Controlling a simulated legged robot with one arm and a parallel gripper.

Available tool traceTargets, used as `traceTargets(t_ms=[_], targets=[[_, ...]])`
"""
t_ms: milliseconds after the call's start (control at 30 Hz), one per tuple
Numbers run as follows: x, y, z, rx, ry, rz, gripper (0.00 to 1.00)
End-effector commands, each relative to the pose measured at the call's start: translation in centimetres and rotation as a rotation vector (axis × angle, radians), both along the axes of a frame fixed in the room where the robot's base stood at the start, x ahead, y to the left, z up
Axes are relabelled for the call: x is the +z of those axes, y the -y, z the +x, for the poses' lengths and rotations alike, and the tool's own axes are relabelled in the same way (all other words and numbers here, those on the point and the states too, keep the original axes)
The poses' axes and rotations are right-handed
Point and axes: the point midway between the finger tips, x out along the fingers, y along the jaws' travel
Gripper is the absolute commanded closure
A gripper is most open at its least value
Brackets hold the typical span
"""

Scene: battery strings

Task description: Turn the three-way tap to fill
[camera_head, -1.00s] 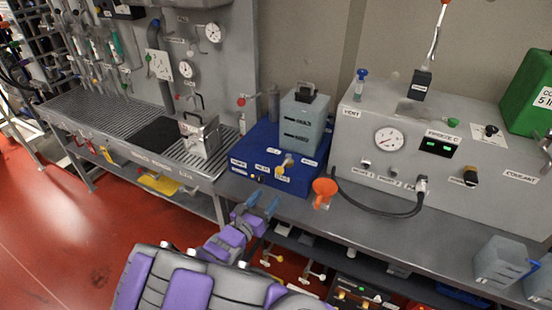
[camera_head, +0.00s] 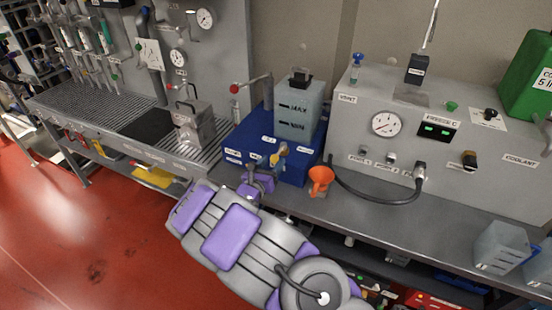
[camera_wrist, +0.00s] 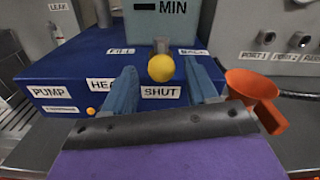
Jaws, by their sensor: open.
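The three-way tap shows in the wrist view as a yellow round knob (camera_wrist: 161,68) on a short grey stem. It is on the front of a blue box (camera_wrist: 70,66) between labels reading FILL on the left and what looks like BACK on the right. A SHUT label sits below the knob. My gripper (camera_wrist: 158,76) is open, with one blue finger on each side of the knob; I cannot tell if either touches it. In the head view my gripper (camera_head: 268,158) is at the box front and largely hides the tap.
A grey tank (camera_head: 299,112) marked MAX and MIN stands on the box. An orange funnel (camera_head: 320,178) is close right of my gripper. A black cable (camera_head: 375,198) loops along the bench further right. A metal container (camera_head: 192,125) stands on the grating at left.

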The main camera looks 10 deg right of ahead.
Motion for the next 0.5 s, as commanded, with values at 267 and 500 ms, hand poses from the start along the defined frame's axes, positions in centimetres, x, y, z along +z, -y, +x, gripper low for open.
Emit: traceTargets(t_ms=[267, 500], targets=[[-0.1, 2.2, 3.0, -0.001, 0.0, 0.0, 0.42], [0.0, 2.5, 3.6, 0.0, 0.001, -0.002, 0.42]])
